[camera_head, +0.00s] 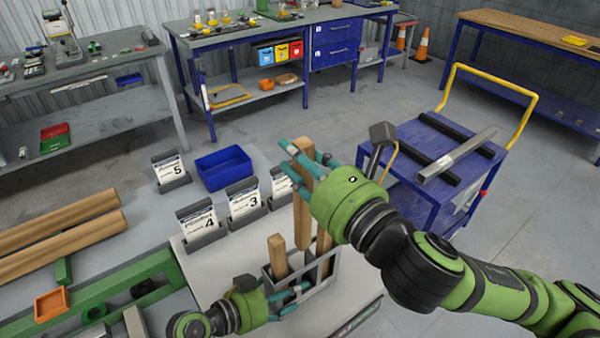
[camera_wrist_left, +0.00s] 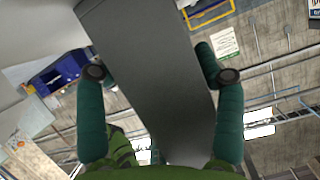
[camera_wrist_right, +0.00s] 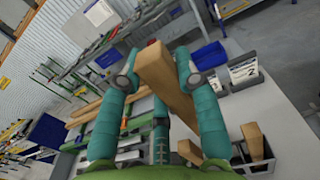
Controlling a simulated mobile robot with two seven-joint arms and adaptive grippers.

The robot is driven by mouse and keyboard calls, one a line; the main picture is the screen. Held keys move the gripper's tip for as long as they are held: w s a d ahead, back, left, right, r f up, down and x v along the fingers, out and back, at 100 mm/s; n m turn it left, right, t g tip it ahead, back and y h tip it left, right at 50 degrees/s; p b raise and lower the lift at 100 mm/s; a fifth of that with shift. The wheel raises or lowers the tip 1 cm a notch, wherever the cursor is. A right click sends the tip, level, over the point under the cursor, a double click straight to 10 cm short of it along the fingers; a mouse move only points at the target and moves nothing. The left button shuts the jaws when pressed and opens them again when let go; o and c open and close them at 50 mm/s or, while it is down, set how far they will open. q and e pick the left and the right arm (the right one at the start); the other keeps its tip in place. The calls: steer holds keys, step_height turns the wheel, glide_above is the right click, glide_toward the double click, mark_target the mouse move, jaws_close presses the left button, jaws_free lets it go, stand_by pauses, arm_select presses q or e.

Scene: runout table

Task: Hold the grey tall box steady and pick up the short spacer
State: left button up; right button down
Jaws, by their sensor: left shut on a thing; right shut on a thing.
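The grey tall box (camera_head: 318,278) stands open-topped on the light table. My left gripper (camera_head: 303,291) is shut on its wall, low on the near side; the grey wall (camera_wrist_left: 150,75) fills the gap between the fingers in the left wrist view. My right gripper (camera_head: 305,155) is shut on the upper part of a wooden spacer (camera_head: 302,205), held upright over the box. This spacer (camera_wrist_right: 165,82) also shows between the fingers in the right wrist view. Its lower end appears at the box mouth. Two other wooden spacers (camera_head: 277,255) (camera_head: 323,243) stand in the box. I cannot compare their full lengths.
Numbered card holders (camera_head: 243,201) and a blue bin (camera_head: 223,168) stand behind the box. A blue cart (camera_head: 440,150) with bars on it is at the right. A green frame (camera_head: 110,287) and long wooden beams (camera_head: 60,235) lie at the left.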

arm_select(q)
steer(key=shift+f, duration=0.2)
steer(key=o, duration=1.3)
steer(key=shift+o, duration=0.2)
steer(key=shift+r, duration=0.1)
